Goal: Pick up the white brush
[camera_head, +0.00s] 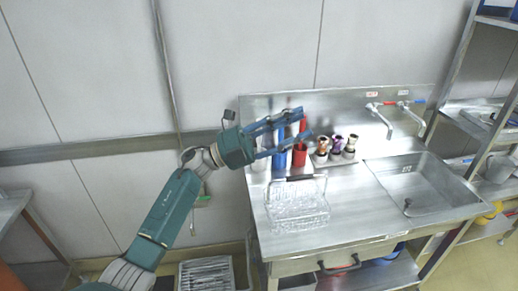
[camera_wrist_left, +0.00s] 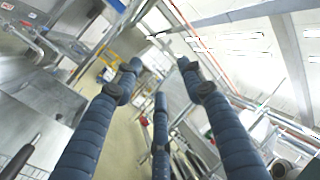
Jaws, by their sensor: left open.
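My left gripper (camera_head: 304,125) is open and empty, with its blue fingers spread in front of the back left part of the steel sink counter. In the left wrist view its fingers (camera_wrist_left: 158,85) are apart with nothing between them. Behind and below the fingers stand a red cup (camera_head: 300,155), a blue cylinder (camera_head: 279,160) and a pale upright thing (camera_head: 258,163), partly hidden. I cannot tell whether this pale thing is the white brush. No white brush shows clearly in either view. My right gripper is not in view.
A small holder with several brown and purple handled items (camera_head: 337,145) stands right of the cups. A clear wire basket (camera_head: 297,204) sits at the counter's front left. The sink basin (camera_head: 424,190) and taps (camera_head: 385,110) are at right. Shelving (camera_head: 480,115) stands beyond.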

